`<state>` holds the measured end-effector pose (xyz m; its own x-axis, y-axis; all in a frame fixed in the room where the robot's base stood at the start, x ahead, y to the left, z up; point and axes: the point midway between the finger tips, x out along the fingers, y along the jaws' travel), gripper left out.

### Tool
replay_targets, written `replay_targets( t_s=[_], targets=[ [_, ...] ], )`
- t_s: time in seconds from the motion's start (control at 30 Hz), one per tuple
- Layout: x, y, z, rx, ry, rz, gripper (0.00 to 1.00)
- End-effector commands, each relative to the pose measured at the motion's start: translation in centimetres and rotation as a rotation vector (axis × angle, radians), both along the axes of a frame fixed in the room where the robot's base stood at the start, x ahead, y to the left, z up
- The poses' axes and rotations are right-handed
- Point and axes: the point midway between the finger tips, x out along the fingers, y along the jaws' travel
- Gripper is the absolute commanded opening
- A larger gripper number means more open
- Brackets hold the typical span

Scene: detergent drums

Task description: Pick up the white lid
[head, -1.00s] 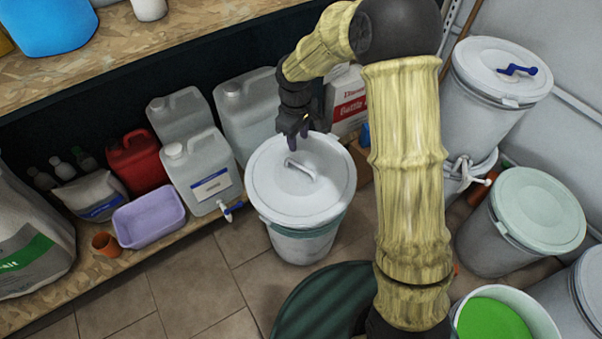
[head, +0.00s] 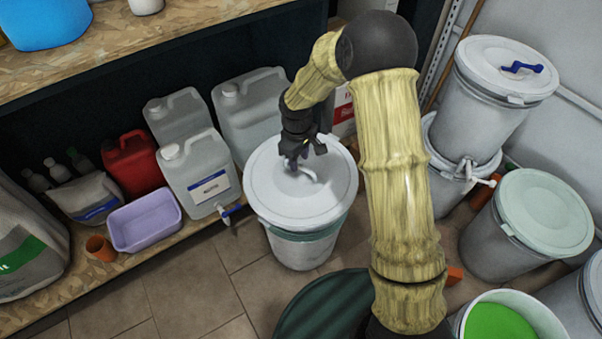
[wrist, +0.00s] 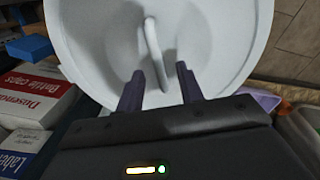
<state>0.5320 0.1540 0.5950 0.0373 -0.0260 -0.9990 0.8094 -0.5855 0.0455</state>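The white lid (head: 272,193) sits on a white drum (head: 303,250) in the middle of the head view. A raised white handle (head: 308,174) crosses the lid's top. The lid (wrist: 215,40) fills much of the wrist view, with its handle (wrist: 154,50) standing up from it. My gripper (head: 297,165) is over the lid at the handle's near end. In the wrist view my gripper (wrist: 160,84) is open, its two dark fingers apart. The handle's end lies between the fingertips in that picture; I cannot tell whether they touch it.
Jerrycans (head: 203,180) and a lilac tub (head: 145,221) stand left of the drum on a low shelf. Other lidded drums (head: 540,215) and an open bucket of green contents (head: 498,325) stand at the right. Boxes (wrist: 30,100) show in the wrist view. Tiled floor lies in front.

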Motion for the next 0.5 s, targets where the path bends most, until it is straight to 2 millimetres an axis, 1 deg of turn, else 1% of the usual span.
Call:
replay_targets(
  t_s=[0.03,0.1,0.23,0.33,0.5],
  targets=[
    [0.0,-0.1,-1.1,0.000,0.003,-0.001,0.37],
    [0.1,-0.2,-2.3,-0.001,0.003,-0.001,0.37],
    [0.2,-0.3,-4.1,-0.001,0.002,0.000,0.37],
    [0.2,-0.3,-4.6,0.000,0.001,0.000,0.37],
    [0.3,-0.3,-4.6,-0.001,0.001,0.000,0.37]
  ],
)
